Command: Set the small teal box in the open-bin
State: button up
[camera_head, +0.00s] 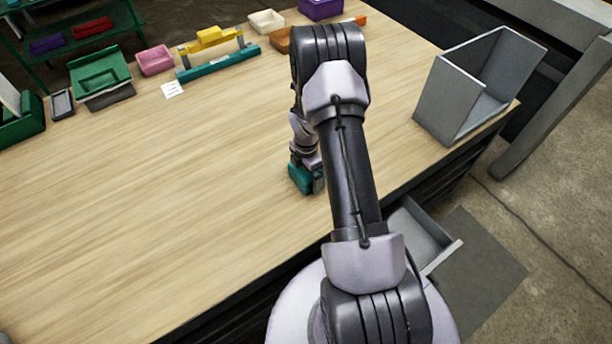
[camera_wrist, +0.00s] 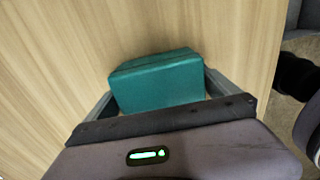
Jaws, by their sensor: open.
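The small teal box (camera_head: 299,179) rests on the wooden table near its front edge, partly hidden by my arm. In the wrist view the teal box (camera_wrist: 158,82) lies between the two fingers of my gripper (camera_wrist: 160,94). One finger is on each side of it, with a narrow gap visible at the right; contact at the left cannot be told. The jaws are open. The grey open-bin (camera_head: 435,103) stands at the table's right end, with its open side facing up and toward the right.
A teal and yellow rack (camera_head: 218,62), a pink bin (camera_head: 155,60) and a green box (camera_head: 100,76) stand along the table's back edge. A white card (camera_head: 172,89) lies near them. An open grey drawer (camera_head: 425,238) juts out below the front edge. The table's middle and left are clear.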

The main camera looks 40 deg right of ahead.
jog(key=shift+r, duration=0.1)
jog(key=c, duration=1.5)
